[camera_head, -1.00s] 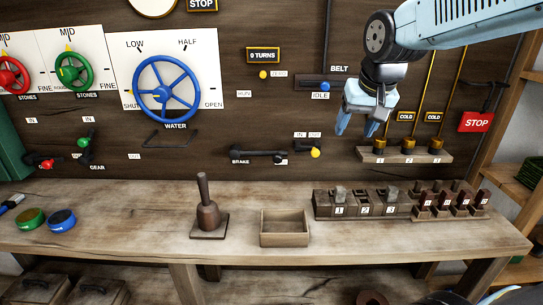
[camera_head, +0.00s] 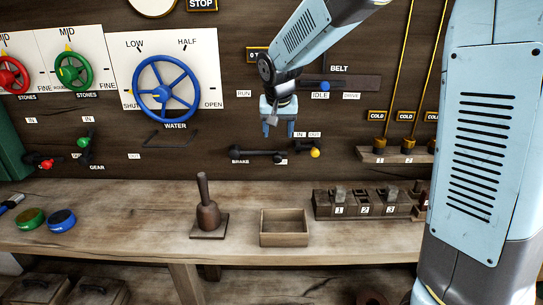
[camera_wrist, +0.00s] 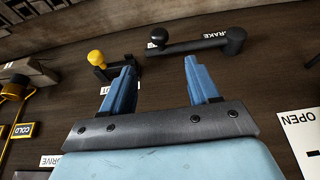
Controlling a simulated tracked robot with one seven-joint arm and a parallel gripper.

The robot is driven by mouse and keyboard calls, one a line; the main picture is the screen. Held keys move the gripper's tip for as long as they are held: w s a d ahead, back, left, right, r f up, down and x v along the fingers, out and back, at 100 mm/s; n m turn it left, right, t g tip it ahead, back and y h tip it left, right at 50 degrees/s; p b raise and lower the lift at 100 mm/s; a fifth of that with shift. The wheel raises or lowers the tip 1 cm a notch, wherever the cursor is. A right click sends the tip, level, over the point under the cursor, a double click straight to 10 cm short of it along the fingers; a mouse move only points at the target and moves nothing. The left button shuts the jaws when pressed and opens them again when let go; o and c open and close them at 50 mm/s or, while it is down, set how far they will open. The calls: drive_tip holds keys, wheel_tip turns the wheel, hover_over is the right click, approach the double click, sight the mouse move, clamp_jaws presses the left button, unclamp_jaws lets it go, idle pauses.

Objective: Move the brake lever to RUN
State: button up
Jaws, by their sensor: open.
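The brake lever (camera_head: 258,153) is a black bar lying about level on the dark wall panel, its pivot at the left above the BRAKE label (camera_head: 240,161) and its black knob at the right end. The RUN label (camera_head: 244,94) is higher on the panel, above the pivot. My gripper (camera_head: 279,130) is open and empty, pointing down just above the knob end in the head view. In the wrist view the lever (camera_wrist: 190,43) lies beyond the open fingertips (camera_wrist: 160,65), apart from them. A label by the knob is partly hidden.
A yellow-knobbed lever (camera_head: 315,152) is close on the right of the brake knob. The blue-knobbed belt lever (camera_head: 326,87) is above right, the blue water wheel (camera_head: 164,90) to the left. Below, the bench (camera_head: 120,220) carries an open wooden box (camera_head: 285,238).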

sight(277, 155)
drive_tip(key=x, duration=1.2)
drive_tip(key=shift+f, duration=0.1)
clamp_jaws()
